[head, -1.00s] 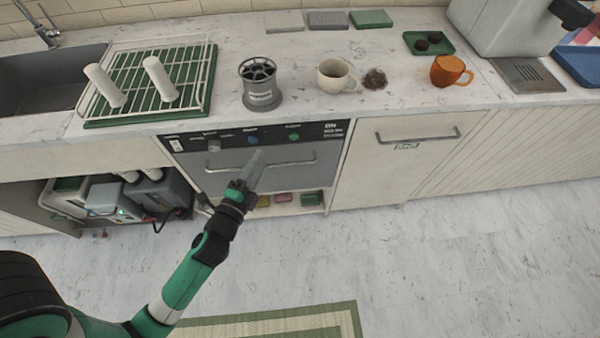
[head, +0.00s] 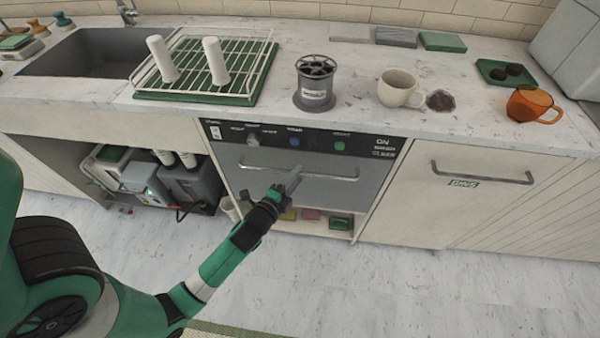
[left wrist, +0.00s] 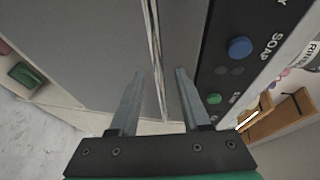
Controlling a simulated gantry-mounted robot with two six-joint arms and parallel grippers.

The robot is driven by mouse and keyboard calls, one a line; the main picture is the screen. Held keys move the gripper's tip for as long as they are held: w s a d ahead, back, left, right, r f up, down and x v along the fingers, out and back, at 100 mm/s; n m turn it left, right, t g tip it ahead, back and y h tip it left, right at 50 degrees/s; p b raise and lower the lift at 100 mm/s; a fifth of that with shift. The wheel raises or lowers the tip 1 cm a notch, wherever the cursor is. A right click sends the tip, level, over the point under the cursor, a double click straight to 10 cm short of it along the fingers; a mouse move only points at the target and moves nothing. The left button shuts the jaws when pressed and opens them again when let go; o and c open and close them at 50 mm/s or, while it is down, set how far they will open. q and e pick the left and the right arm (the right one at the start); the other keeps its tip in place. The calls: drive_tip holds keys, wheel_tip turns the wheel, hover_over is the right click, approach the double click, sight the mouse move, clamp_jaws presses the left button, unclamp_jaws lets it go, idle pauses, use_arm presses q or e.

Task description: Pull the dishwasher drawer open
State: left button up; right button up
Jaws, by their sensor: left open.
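The dishwasher drawer (head: 325,193) is a grey front under a black control panel (head: 365,146), and it looks shut. Its long bar handle (head: 335,177) runs across the front. My left gripper (head: 294,177) is in front of the drawer, its fingertips overlapping the middle of the handle in the head view. In the left wrist view the left gripper (left wrist: 162,90) is open. A thin pale bar, which looks like the handle (left wrist: 154,50), runs between its two fingers, with the control panel (left wrist: 225,65) to the right. I cannot tell whether either finger touches it. My right gripper is not in view.
A cabinet with a bar handle (head: 480,175) stands right of the dishwasher. An open shelf with colored sponges (head: 311,214) lies below the drawer. An open bay with grey containers (head: 188,180) is at left. The floor (head: 380,290) in front is clear.

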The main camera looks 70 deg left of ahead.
use_arm(q)
drive_tip(key=shift+x, duration=1.4)
clamp_jaws()
